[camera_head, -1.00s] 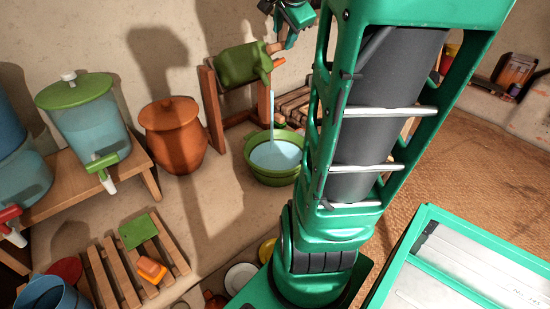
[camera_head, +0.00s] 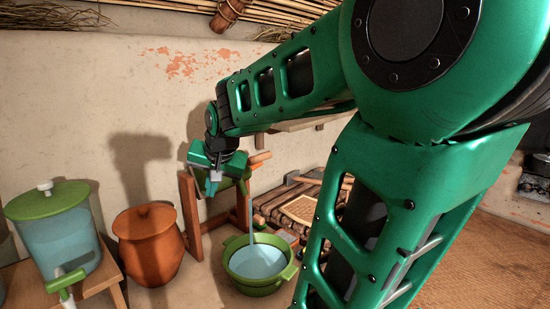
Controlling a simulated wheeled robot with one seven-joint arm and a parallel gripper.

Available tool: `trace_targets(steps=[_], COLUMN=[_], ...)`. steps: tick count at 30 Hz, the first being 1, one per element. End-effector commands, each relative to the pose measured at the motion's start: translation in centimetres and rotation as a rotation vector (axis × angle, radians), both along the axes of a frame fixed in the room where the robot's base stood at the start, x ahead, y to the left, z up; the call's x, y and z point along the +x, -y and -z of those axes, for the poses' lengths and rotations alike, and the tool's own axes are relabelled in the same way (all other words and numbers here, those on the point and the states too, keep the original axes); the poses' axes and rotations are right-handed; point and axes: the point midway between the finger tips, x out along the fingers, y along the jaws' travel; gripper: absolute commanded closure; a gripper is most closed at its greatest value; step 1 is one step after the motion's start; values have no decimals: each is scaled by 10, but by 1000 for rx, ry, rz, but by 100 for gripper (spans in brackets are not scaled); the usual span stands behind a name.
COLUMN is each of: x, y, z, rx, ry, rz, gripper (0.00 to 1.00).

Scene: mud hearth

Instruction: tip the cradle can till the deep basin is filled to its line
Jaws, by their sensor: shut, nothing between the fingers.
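The green cradle can (camera_head: 238,170) hangs tilted in its wooden stand (camera_head: 188,203), with an orange-brown handle piece at its upper right. A thin stream of water (camera_head: 251,215) runs from it into the green deep basin (camera_head: 236,277) on the floor below. The basin holds pale blue water (camera_head: 258,261); its fill line cannot be made out. My gripper (camera_head: 214,184) is shut and empty, in front of the can's left part and hiding much of it. Whether it touches the can cannot be told.
A clay pot (camera_head: 147,245) with a lid stands left of the stand. A green-lidded water dispenser (camera_head: 55,235) is on a wooden bench at far left. A low slatted rack (camera_head: 285,208) lies behind the basin to the right. My arm covers much of the right side.

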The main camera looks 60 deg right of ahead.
Motion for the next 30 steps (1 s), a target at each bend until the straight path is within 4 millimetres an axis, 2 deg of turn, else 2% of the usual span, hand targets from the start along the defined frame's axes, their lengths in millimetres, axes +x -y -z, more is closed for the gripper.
trace_targets(steps=[1, 6, 11, 16, 19, 22, 25, 30], x=[-3, -17, -37, -72, -102, -124, -133, -137], y=[-15, -45, -64, -76, -73, -63, -53, -36], z=[7, 28, 46, 68, 83, 90, 92, 89], rx=[-14, -57, -83, -89, -47, 28, 106, 221], ry=[-24, -98, -167, -262, -330, -365, -366, -336], rz=[-63, -228, -350, -461, -475, -413, -319, -151], gripper=[100, 100, 100, 100, 100, 100, 100, 100])
